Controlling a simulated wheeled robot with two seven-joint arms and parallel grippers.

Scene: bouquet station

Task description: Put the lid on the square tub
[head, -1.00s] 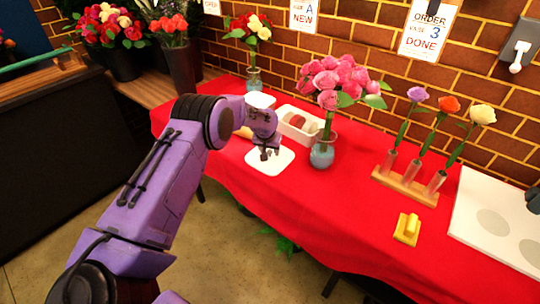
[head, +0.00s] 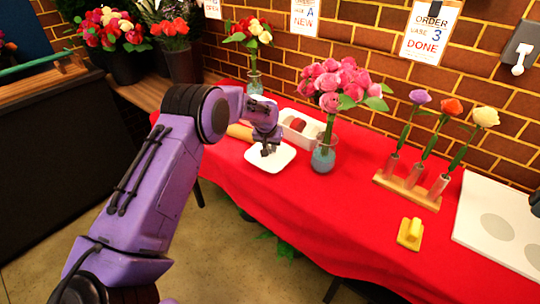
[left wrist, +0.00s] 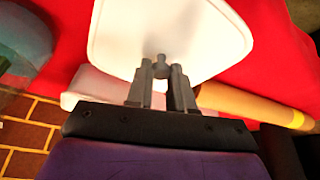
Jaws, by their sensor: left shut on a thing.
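The lid (head: 262,161) is a white rounded square plate with a small grey knob. My left gripper (head: 267,151) is over it, and in the left wrist view its fingers (left wrist: 161,72) are shut on the knob. In that view the lid (left wrist: 165,25) spreads out beyond the fingertips. I cannot tell whether it is clear of the table. The square tub (head: 312,129) is white and open, with dark red contents, just behind and right of the lid. Part of the tub's pale wall (left wrist: 95,87) shows in the left wrist view. My right gripper is not in view.
A glass vase of pink roses (head: 323,155) stands close right of the tub. A tan roll (head: 239,131) lies left of the lid. A wooden rack with flower tubes (head: 408,190) and a yellow block (head: 410,234) are further right. The red cloth's front middle is clear.

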